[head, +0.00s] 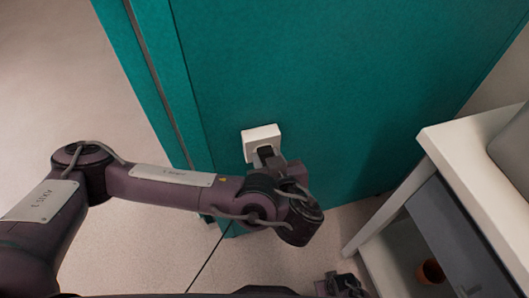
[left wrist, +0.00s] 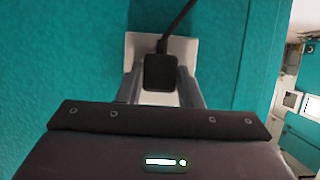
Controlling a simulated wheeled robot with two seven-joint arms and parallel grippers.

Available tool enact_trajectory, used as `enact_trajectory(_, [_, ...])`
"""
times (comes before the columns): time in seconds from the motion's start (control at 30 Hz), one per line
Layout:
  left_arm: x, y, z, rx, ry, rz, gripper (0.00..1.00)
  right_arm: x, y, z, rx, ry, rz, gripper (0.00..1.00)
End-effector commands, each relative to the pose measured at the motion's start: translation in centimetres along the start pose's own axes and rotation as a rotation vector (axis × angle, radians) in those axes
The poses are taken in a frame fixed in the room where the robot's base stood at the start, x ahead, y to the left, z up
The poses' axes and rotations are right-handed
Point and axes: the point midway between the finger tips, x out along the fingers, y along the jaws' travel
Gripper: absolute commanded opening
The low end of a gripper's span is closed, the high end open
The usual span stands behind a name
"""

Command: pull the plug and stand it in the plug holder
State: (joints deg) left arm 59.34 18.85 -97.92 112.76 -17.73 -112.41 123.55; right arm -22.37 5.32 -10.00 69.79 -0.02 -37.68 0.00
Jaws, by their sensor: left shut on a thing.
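A black plug (left wrist: 160,73) with a black cord is at the white wall socket (head: 262,136) on the teal cabinet side. The socket (left wrist: 185,48) also shows behind the plug in the left wrist view. My left gripper (head: 265,154) is shut on the plug, with one finger on each side of it in the left wrist view (left wrist: 160,88). Whether the plug's pins are in the socket is hidden. A part of my right gripper (head: 342,286) shows at the bottom edge of the head view; its fingers cannot be made out. No plug holder can be recognised.
The teal cabinet (head: 330,80) stands in front of my left arm. A white table (head: 465,170) with a grey drawer front (head: 450,240) is at the right. A brown pot (head: 430,271) stands under it. Bare floor (head: 60,70) lies at the left.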

Motion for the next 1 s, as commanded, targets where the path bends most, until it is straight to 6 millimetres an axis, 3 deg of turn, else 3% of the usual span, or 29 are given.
enact_trajectory(0.7, [-2.0, 0.0, 0.8, 0.001, 0.0, 0.001, 0.0, -0.3, 0.0, -0.1, 0.0, 0.0, 0.0, 0.36])
enact_trajectory(1.0, [-2.5, 0.1, 0.9, 0.001, -0.002, -0.001, 0.0, -1.8, 0.0, -0.3, 0.0, 0.0, 0.0, 0.36])
